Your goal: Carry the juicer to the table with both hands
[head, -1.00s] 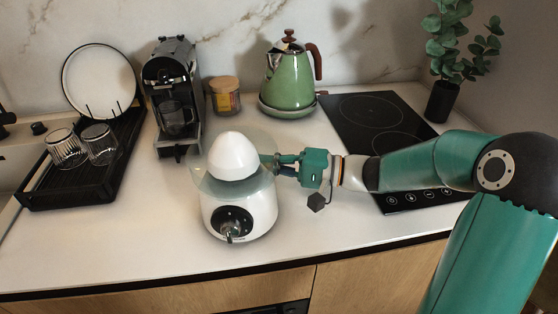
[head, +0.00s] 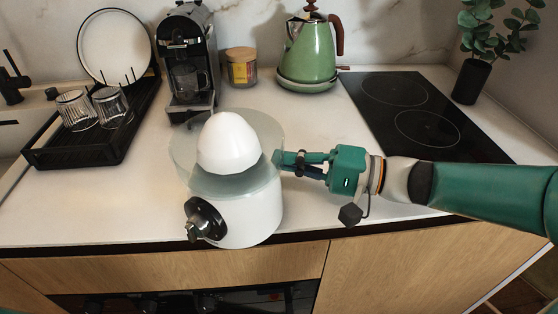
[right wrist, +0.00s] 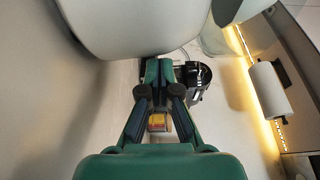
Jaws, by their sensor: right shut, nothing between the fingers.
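The juicer (head: 240,215) has a white base, a clear bowl and a white dome on top. It is at the front edge of the counter, its base overlapping the edge line in the head view, with its black dial facing front left. My right gripper (head: 278,161) is shut and empty at the right rim of the bowl; I cannot tell if it touches. In the right wrist view, the gripper (right wrist: 158,65) lies below a large pale body, probably the juicer (right wrist: 130,25). My left gripper is not in view. The table is not in view.
A dish rack (head: 85,145) with glasses and a plate stands at left. A coffee machine (head: 187,65), a jar (head: 241,68) and a green kettle (head: 312,55) stand behind the juicer. A black hob (head: 420,115) and a plant (head: 472,80) are at right.

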